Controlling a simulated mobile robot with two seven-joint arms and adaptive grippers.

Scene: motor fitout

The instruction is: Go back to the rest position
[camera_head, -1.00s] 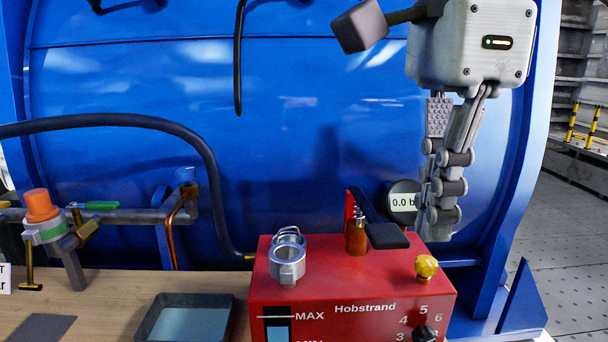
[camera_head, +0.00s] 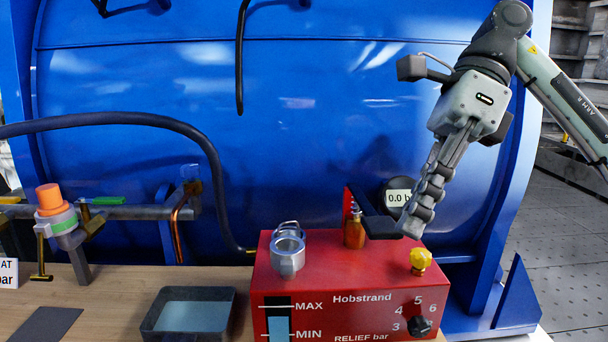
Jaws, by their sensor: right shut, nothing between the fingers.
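My right gripper (camera_head: 415,228) is shut and empty. It slants down and to the left from my right arm, which comes in at the upper right. Its fingertips show in front of the pressure gauge (camera_head: 398,197) and close to the black-handled lever (camera_head: 379,227) on the red Hobstrand unit (camera_head: 335,265). I cannot tell whether they touch the lever. The gripper hides part of the gauge. My left gripper is not in view.
The red unit carries a metal filler neck (camera_head: 288,252) and a yellow knob (camera_head: 420,260). A grey tray (camera_head: 150,322) stands on the wooden bench (camera_head: 100,300). An orange-capped valve (camera_head: 49,198) sits on the pipe at left. A blue tank (camera_head: 300,130) fills the back.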

